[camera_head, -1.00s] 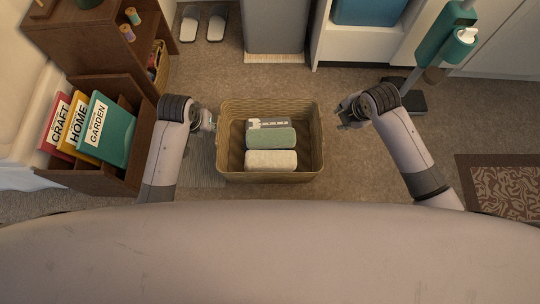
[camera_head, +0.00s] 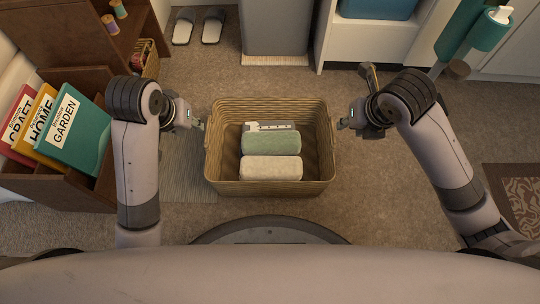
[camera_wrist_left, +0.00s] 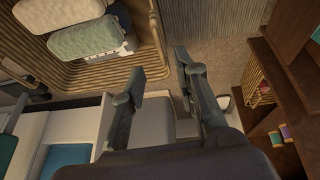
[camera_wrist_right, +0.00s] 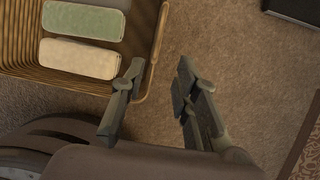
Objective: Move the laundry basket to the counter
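The laundry basket (camera_head: 270,189), a woven tan box, stands on the carpet in the middle of the head view. It holds a green rolled towel (camera_head: 272,144), a cream rolled towel (camera_head: 271,169) and a grey-white patterned item behind them. My left gripper (camera_head: 203,122) is at the basket's left side, near its rim. In the left wrist view its fingers (camera_wrist_left: 160,80) are apart, with the basket rim beside them. My right gripper (camera_head: 340,122) is at the right side. In the right wrist view its fingers (camera_wrist_right: 160,75) are apart, one close to the basket rim. Neither visibly grips it.
A brown shelf with books (camera_head: 78,132) stands at the left. Slippers (camera_head: 198,28), a grey cabinet (camera_head: 276,25) and a white unit (camera_head: 370,40) are at the back. A patterned rug (camera_head: 520,190) lies at right. Carpet in front of the basket is clear.

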